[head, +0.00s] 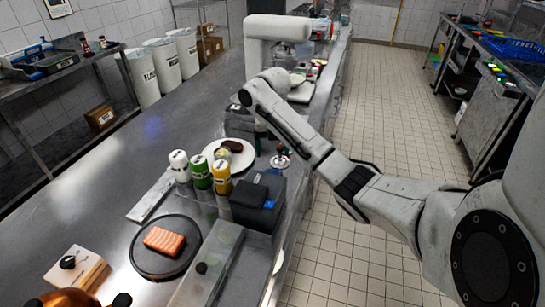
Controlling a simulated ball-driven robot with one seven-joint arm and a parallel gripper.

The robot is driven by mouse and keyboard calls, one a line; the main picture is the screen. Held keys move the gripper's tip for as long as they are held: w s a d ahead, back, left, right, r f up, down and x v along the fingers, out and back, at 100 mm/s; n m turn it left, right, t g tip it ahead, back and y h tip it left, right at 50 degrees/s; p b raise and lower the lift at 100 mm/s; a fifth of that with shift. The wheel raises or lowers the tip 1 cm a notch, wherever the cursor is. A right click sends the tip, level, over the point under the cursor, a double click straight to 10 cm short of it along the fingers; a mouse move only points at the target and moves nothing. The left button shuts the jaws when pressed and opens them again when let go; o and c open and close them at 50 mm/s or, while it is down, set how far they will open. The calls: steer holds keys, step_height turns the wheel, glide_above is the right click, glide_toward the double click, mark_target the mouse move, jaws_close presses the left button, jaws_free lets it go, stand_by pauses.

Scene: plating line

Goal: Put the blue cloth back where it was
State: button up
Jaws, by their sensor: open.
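I cannot make out the blue cloth for certain. A small blue patch (274,171) shows by the dark box (258,203) at the counter's right edge, too small to tell what it is. My arm reaches in from the right, over the counter edge. My gripper (261,132) seems to be the dark part below its far end, close to the right side of a white plate (243,154). It is open, mostly hidden by my arm, and I see nothing held in it.
A round dark board (147,268) bears an orange fillet (164,241). A long lidded container (207,270) lies nearby. Tiled floor (375,110) lies open on the right.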

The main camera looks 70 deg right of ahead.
step_height(320, 180, up, 3)
steer(key=shift+f+p, duration=0.2)
steer(key=shift+p, duration=0.2)
stand_by(2.0)
